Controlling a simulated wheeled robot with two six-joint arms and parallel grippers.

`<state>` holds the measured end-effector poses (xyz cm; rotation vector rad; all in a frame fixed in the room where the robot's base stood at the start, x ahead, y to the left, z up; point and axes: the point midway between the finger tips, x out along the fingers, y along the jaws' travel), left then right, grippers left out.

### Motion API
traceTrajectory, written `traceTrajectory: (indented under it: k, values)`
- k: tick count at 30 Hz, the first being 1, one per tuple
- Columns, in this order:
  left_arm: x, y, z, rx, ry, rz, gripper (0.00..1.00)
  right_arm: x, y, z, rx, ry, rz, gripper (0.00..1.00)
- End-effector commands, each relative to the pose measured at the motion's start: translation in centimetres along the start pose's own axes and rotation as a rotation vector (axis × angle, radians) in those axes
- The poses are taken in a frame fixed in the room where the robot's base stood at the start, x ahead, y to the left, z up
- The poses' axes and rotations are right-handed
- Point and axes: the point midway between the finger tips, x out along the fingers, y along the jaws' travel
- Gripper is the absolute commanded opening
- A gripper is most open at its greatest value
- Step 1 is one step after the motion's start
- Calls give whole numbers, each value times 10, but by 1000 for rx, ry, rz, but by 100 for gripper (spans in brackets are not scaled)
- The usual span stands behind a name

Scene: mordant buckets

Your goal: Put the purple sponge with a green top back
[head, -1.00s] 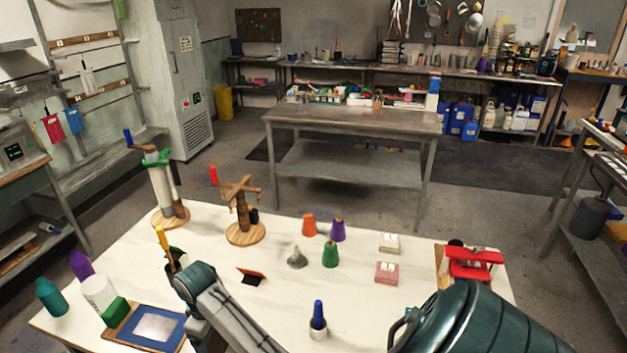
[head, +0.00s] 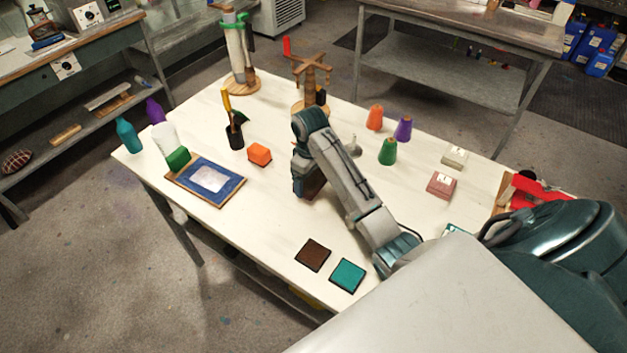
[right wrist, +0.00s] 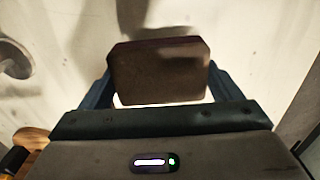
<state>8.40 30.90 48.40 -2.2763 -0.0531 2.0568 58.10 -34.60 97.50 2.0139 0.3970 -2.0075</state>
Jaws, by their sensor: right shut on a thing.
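My right gripper (head: 307,190) is low over the middle of the white table, its fingers mostly hidden by the wrist in the head view. In the right wrist view it is shut on a dark brown block (right wrist: 160,78) with a reddish upper edge. A little of this block (head: 315,187) shows below the wrist in the head view. I cannot tell whether it touches the table. No purple sponge with a green top is clearly visible. My left gripper is out of view.
An orange block (head: 259,154) and a black cup (head: 235,137) with tools stand left of my wrist. A brown pad (head: 313,255) and a teal pad (head: 347,275) lie near the front edge. A blue tray (head: 230,192) is left.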

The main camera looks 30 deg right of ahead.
Motion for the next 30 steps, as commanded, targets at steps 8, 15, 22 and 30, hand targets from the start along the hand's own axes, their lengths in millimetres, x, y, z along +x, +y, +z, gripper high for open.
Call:
traceTrajectory:
  k: [8,15,22,30]
  values:
    - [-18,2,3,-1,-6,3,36,6,20,-4,0,-4,-4,67]
    - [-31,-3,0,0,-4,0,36,35,20,-4,0,-1,-2,67]
    - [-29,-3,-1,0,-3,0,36,38,20,-4,0,0,0,67]
    - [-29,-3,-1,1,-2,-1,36,40,20,-4,0,-1,-1,100]
